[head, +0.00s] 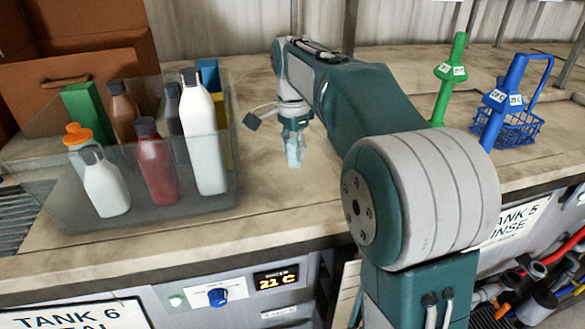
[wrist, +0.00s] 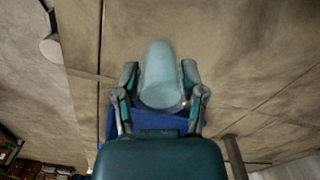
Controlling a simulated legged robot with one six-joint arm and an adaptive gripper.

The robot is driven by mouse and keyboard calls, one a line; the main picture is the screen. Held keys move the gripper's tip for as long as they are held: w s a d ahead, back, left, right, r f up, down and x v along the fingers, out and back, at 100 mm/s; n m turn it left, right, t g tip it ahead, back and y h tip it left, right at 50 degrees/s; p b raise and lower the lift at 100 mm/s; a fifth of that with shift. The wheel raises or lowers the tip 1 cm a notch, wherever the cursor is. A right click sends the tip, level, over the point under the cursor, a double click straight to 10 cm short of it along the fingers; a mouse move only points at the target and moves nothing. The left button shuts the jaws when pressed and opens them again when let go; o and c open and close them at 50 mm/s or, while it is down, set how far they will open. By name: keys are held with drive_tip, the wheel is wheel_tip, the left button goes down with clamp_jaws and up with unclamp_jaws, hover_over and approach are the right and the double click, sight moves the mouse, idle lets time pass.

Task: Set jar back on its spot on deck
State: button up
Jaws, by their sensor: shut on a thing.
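The jar (wrist: 160,72) is pale blue and translucent. In the wrist view it sits between the two fingers of my gripper (wrist: 160,90), which is shut on it. In the head view my gripper (head: 294,135) points down over the deck (head: 290,195), right of the bin of bottles, and the jar (head: 295,155) shows small and pale below it. The jar looks roughly upright there. I cannot tell whether its base touches the deck. No marked spot is clear in either view.
A clear bin (head: 60,200) of several bottles stands left of my gripper. A green handled tool (head: 449,75) and a blue wire basket (head: 515,130) stand at right, beyond my arm. Bare deck lies around the jar. A cardboard box (head: 75,70) is at back left.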

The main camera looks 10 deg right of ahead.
sight(292, 167)
wheel_tip(292, 167, down, 5)
drive_tip(key=shift+a+f, duration=0.1)
drive_tip(key=shift+a, duration=0.05)
drive_tip(key=o, duration=1)
